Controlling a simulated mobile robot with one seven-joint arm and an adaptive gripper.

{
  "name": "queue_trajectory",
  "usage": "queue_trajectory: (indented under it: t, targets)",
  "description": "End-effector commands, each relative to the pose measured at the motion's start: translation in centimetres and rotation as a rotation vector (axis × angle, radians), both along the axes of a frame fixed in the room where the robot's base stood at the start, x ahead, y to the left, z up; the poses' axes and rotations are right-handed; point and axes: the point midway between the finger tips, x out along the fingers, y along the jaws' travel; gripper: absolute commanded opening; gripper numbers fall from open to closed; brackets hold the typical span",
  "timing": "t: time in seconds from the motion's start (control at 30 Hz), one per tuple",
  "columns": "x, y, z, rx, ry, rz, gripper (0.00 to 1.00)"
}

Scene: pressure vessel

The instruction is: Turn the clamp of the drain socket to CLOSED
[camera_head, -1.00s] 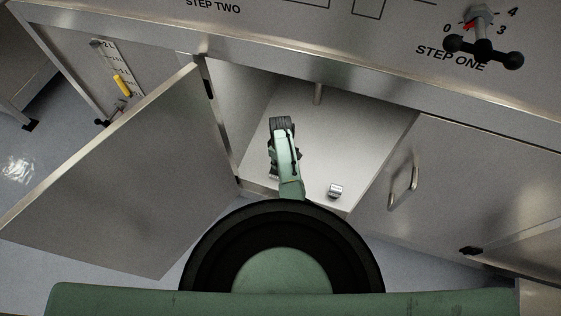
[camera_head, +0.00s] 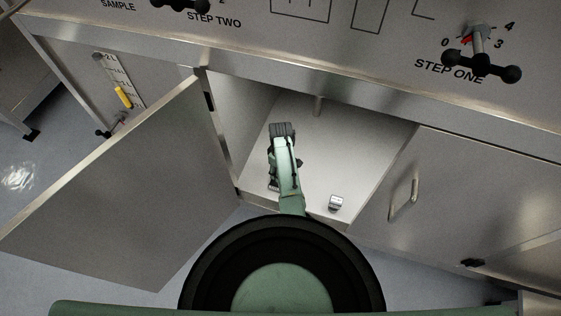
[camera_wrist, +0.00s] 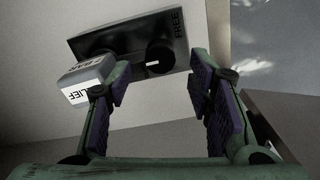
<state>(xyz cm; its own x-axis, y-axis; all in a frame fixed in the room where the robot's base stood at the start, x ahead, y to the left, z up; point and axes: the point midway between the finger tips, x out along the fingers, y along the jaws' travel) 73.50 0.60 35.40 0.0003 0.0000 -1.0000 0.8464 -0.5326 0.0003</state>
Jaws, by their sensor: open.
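My gripper (camera_wrist: 160,75) is open in the wrist view, with a purple-padded finger on each side. Beyond the fingertips is a dark plate (camera_wrist: 108,40) marked FREE at its right end, with a round black part (camera_wrist: 160,57) bearing a white mark. A grey block (camera_wrist: 88,78) with white labels, partly readable as "LIEF", sits behind and left of the left finger; I cannot tell whether they touch. No CLOSED mark is readable, and I cannot tell the clamp's setting. In the head view my gripper (camera_head: 281,130) reaches into the open cabinet; the plate is not visible there.
The cabinet door (camera_head: 115,190) stands open at left. A small grey block (camera_head: 336,202) lies near the cabinet's front edge. A closed door with a handle (camera_head: 403,200) is at right. The counter edge (camera_head: 300,88) overhangs the opening.

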Motion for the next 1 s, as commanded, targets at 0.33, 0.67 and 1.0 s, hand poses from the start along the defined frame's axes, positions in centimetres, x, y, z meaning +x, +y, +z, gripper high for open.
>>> queue_trajectory:
  t: [0.33,0.67,1.0]
  targets:
    - [0.1,0.0,7.2,0.001,-0.003,0.001,0.47]
    - [0.0,0.0,9.1,0.000,0.000,0.001,0.47]
    - [0.0,0.0,9.1,0.000,0.001,0.001,0.47]
